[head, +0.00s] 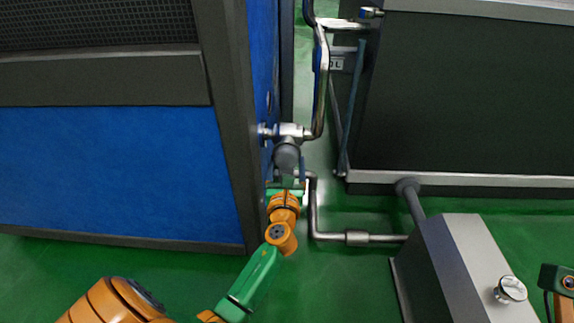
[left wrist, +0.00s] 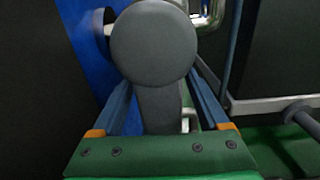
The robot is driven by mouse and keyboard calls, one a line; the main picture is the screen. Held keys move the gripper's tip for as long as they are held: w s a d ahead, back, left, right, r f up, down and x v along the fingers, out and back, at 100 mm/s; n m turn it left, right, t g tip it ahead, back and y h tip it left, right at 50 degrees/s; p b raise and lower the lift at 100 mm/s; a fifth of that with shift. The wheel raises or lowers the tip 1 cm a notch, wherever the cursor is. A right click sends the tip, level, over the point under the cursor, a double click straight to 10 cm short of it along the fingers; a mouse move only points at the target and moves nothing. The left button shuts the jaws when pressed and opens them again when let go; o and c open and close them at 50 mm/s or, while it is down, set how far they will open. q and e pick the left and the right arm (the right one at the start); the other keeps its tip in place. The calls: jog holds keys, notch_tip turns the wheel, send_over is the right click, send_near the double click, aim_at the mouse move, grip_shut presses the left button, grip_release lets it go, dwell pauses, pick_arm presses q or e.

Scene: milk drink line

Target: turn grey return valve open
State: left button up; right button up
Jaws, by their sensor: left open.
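The grey return valve (head: 287,154) sits on steel pipework beside the blue-panelled machine, near the middle of the head view. In the left wrist view its round grey hub (left wrist: 153,43) fills the top centre, and its grey handle (left wrist: 159,108) points down towards my gripper. My left gripper (head: 287,181) is just in front of the valve. In the left wrist view, its two blue fingers stand apart on either side of the handle; I cannot tell whether either touches it. My right gripper is not in view; only a green and orange part of my right arm shows at the right edge.
The blue-panelled machine (head: 110,180) stands close on the left. A bent steel pipe (head: 313,205) runs below the valve to a grey box (head: 465,265) at the lower right. A dark tank (head: 470,95) stands at the right. Green floor shows between them.

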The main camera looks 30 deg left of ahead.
pick_arm(q)
grip_shut()
dwell(1.3)
